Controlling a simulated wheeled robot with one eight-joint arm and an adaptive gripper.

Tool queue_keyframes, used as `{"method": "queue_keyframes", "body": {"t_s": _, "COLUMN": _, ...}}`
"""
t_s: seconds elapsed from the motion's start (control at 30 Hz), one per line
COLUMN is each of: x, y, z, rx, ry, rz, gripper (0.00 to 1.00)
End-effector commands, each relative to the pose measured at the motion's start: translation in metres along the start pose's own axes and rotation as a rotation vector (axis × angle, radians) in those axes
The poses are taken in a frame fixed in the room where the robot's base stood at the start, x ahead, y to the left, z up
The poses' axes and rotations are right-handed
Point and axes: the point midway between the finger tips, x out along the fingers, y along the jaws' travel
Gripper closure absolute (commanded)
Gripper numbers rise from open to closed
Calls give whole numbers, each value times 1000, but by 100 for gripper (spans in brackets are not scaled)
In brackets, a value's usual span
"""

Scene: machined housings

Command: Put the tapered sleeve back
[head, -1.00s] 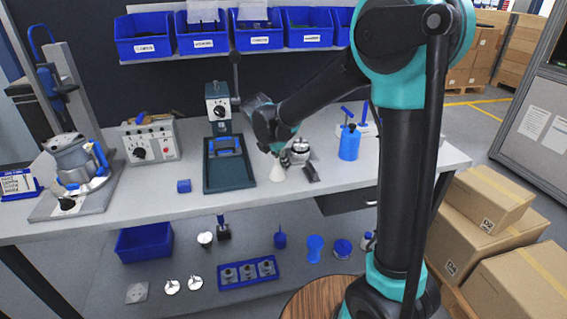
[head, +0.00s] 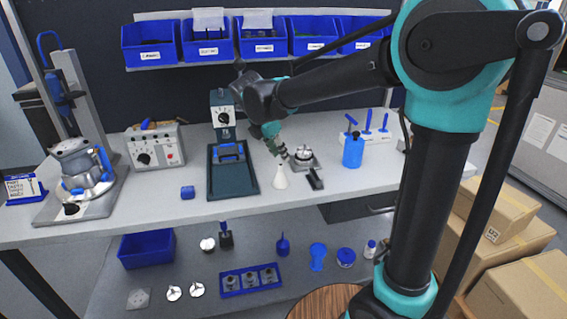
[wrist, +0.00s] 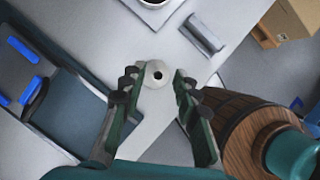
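The tapered sleeve, a white cone with a hole in its narrow top (head: 281,178), stands upright on the grey bench (head: 340,185), right of the dark green tray. In the wrist view its top (wrist: 157,73) lies between my fingertips and its body widens below, partly covered by the fingers. My gripper (head: 280,153) is just above the sleeve in the head view, pointing down. In the wrist view my gripper (wrist: 158,80) is open, with one finger on each side of the sleeve and narrow gaps at its top; contact lower down is hidden.
The dark green tray (head: 232,183) with a blue handle is left of the sleeve. A round metal fixture (head: 303,155) and a small dark block (head: 315,180) are close on its right. A blue bottle (head: 353,150) stands farther right. Blue bins (head: 208,48) hang behind.

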Motion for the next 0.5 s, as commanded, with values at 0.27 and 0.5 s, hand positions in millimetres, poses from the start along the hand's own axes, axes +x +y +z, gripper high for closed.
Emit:
{"method": "queue_keyframes", "body": {"t_s": 0.27, "x": -26, "y": 0, "z": 0, "rx": 0, "ry": 0, "rz": 0, "gripper": 69}}
{"method": "queue_keyframes", "body": {"t_s": 0.5, "x": -15, "y": -15, "z": 7, "rx": 105, "ry": 16, "rz": 1, "gripper": 69}}
